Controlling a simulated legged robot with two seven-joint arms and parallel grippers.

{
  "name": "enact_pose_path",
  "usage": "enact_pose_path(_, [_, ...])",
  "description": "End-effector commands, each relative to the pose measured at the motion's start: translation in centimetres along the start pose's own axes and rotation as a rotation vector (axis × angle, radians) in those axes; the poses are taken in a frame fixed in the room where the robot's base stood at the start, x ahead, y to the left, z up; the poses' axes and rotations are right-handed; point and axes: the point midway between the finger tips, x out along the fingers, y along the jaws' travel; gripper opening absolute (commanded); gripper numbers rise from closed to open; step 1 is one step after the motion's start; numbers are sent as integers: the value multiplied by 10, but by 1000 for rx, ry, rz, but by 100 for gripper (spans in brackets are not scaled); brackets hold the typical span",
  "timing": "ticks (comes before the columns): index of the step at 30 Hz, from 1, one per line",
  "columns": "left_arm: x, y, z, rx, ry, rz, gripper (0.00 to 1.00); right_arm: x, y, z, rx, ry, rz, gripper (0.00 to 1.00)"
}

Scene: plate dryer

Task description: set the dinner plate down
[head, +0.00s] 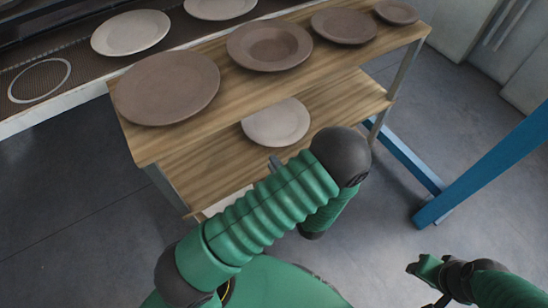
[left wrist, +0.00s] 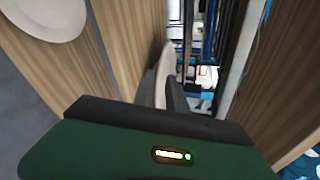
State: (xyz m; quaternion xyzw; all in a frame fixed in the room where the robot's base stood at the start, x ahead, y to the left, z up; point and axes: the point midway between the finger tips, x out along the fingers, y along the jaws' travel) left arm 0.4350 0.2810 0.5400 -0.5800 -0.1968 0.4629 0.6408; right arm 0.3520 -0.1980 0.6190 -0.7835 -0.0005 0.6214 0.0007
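A pale plate (head: 275,122) lies flat on the lower wooden shelf, and a pale plate (left wrist: 45,12) shows at the top left of the left wrist view. A large brown plate (head: 167,87) lies on the upper shelf. My right gripper (head: 418,268) is low at the right, away from the plates.
The upper shelf (head: 215,125) also holds a brown bowl-like plate (head: 270,45) and smaller brown plates (head: 343,25). Pale plates (head: 130,32) lie on a dark rack behind. The lower shelf (head: 335,100) has bare wood beside its plate. A blue post (head: 490,165) stands right.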

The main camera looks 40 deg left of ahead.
Motion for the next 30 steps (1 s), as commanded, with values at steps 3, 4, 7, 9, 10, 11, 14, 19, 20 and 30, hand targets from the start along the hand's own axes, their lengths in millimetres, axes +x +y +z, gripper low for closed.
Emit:
enact_pose_path(3, [-2,-4,52,-8,-196,160,17,0,0,0,0,0,0,46])
enact_pose_path(4, [-7,-2,70,-17,-260,241,17,0,0,0,0,0,0,46])
enact_pose_path(7, [-47,18,116,-115,-413,608,17,0,0,0,0,0,0,46])
enact_pose_path(9, [-83,29,116,-249,-405,868,17,0,0,0,0,0,0,46])
enact_pose_path(10, [-97,30,109,-318,-375,960,17,0,0,0,0,0,0,46])
enact_pose_path(11, [-108,27,100,-393,-333,1038,17,0,0,0,0,0,0,46])
enact_pose_path(14, [-130,3,66,-623,-167,1181,17,0,0,0,0,0,0,46])
enact_pose_path(19, [-133,-34,39,-824,-4,1208,17,0,0,0,0,0,0,46])
enact_pose_path(20, [-133,-35,38,-834,3,1208,17,0,0,0,0,0,0,46])
enact_pose_path(30, [-133,-36,38,-833,6,1209,17,0,0,0,0,0,0,46])
